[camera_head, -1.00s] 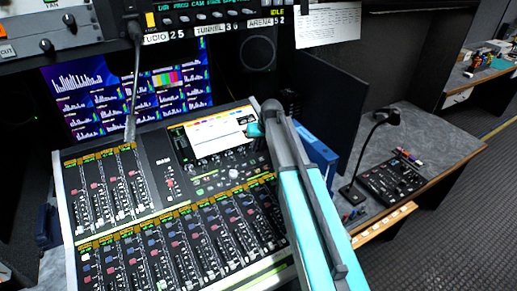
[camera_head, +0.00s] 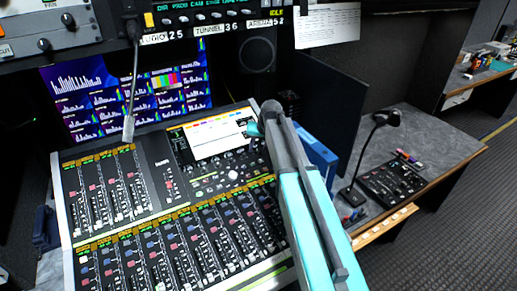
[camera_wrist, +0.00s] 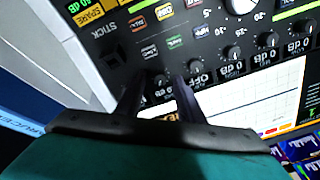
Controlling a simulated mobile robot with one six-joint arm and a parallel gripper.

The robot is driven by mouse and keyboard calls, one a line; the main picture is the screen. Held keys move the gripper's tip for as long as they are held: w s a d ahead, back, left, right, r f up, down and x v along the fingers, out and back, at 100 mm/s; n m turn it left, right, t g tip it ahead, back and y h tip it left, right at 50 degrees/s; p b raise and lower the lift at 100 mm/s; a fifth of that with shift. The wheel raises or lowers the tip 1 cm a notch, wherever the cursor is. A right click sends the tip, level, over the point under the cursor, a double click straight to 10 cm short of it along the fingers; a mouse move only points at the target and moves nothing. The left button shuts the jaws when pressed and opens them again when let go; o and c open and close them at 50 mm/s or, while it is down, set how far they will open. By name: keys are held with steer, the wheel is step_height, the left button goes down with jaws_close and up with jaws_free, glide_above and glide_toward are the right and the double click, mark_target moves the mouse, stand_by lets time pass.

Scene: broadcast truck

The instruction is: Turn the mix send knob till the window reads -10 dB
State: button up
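The mixing console (camera_head: 150,186) stands under the monitors, with a lit screen (camera_head: 216,137) at its upper right. In the wrist view, a row of small dark knobs runs beside the console screen (camera_wrist: 250,108), including one knob (camera_wrist: 233,52) by a "0 dB" window. A window reading "OFF" (camera_wrist: 198,75) is close to my gripper (camera_wrist: 160,84). Its two dark fingers are apart, on either side of a small knob (camera_wrist: 160,80); I cannot tell whether they touch it. In the head view my arm hides the fingertips. I see no -10 dB reading.
A dark upright panel (camera_head: 333,105) and a blue box (camera_head: 316,150) stand right of the console. Farther right, a desk holds a gooseneck microphone (camera_head: 385,118) and a small control panel (camera_head: 393,185).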

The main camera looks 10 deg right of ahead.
stand_by(0.4)
steer(key=b+v, duration=0.3)
steer(key=v, duration=1)
steer(key=shift+r, duration=0.35)
steer(key=shift+s+d+f, duration=0.1)
steer(key=shift+s, duration=0.05)
